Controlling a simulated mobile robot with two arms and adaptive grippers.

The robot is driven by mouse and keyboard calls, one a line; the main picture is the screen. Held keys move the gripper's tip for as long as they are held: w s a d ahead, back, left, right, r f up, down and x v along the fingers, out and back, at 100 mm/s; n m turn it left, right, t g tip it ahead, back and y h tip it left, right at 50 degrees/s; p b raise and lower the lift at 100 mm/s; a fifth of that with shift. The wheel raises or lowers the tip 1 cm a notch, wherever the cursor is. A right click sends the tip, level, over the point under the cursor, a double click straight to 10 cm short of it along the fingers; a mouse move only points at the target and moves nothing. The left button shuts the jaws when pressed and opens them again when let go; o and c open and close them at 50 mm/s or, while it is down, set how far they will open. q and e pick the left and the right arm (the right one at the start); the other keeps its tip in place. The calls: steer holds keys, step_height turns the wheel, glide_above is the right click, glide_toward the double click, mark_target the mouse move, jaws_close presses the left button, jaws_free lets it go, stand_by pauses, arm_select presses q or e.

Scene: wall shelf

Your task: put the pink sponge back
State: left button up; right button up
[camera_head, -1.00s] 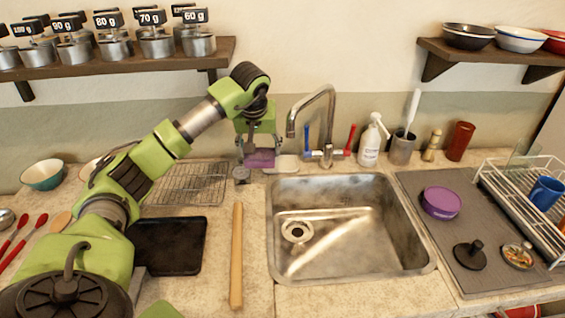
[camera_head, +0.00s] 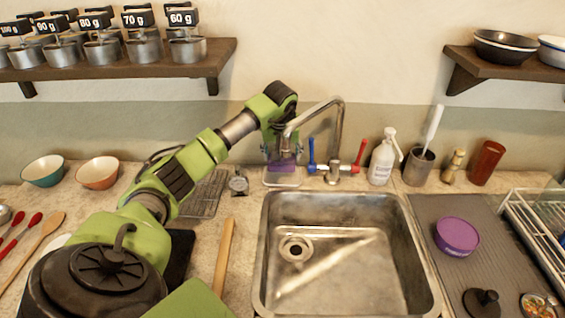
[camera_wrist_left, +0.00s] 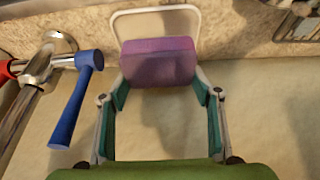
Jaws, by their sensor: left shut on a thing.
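The pink sponge (camera_head: 282,167), purplish-pink in this light, is held in my left gripper (camera_head: 281,155) behind the sink's back left corner. In the left wrist view the sponge (camera_wrist_left: 158,62) sits between the two fingers. A pale shallow dish (camera_head: 270,181) is at the sponge, on the counter left of the faucet. In the left wrist view the dish's rim (camera_wrist_left: 150,12) shows beyond the sponge. I cannot tell whether the sponge touches the dish. My right gripper is not in view.
The faucet (camera_head: 336,130) with blue and red handles stands close right of the gripper. A small round dial (camera_head: 238,184) and a wire rack (camera_head: 207,192) are to the left. The sink (camera_head: 345,270) is in front. A white bottle (camera_head: 383,160) stands farther right.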

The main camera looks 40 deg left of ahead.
mark_target(283, 162)
arm_select(q)
step_height(283, 162, down, 4)
steer(key=shift+w+r+p, duration=0.1)
steer(key=shift+p, duration=0.3)
steer(key=o, duration=0.7)
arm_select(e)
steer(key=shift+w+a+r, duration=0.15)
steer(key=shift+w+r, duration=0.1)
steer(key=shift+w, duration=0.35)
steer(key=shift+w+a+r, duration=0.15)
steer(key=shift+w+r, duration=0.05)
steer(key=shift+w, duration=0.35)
arm_select(q)
steer(key=shift+r, duration=0.25)
steer(key=b+v, duration=0.1)
steer(key=v, duration=0.5)
steer(key=shift+d+r+b, duration=0.15)
steer(key=shift+b, duration=0.15)
steer(key=shift+d+r, duration=0.1)
steer(key=shift+r, duration=0.2)
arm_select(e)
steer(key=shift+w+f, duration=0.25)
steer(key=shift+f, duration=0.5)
